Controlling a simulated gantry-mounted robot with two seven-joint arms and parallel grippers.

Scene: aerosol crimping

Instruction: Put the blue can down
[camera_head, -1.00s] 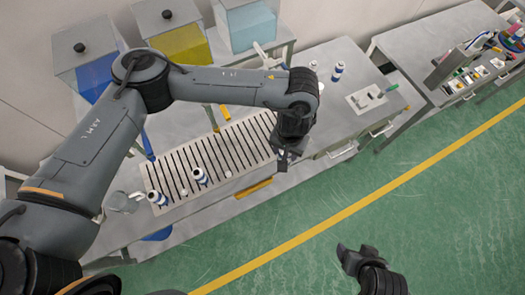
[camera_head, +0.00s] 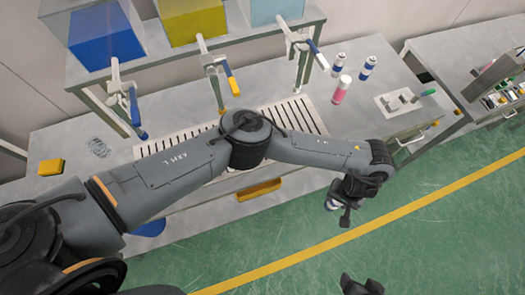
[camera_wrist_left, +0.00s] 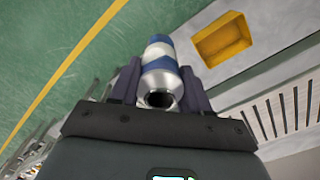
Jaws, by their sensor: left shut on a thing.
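My left gripper (camera_head: 343,208) is shut on a can with blue and white bands (camera_wrist_left: 160,65). In the left wrist view the can lies between both fingers, its open silver end towards the camera. In the head view only a small part of the can (camera_head: 331,204) shows beside the dark fingers. The gripper holds it over the green floor, in front of the bench. My right gripper (camera_head: 361,285) is partly in view at the bottom edge and its jaws are not clear.
Two blue-and-white cans (camera_head: 369,66) and a pink-and-white can (camera_head: 342,89) stand on the bench (camera_head: 285,80). A slotted rack (camera_head: 298,112) lies partly behind my left arm. Valves with coloured handles hang below the tanks. A yellow bin (camera_wrist_left: 222,38) sits at the bench front.

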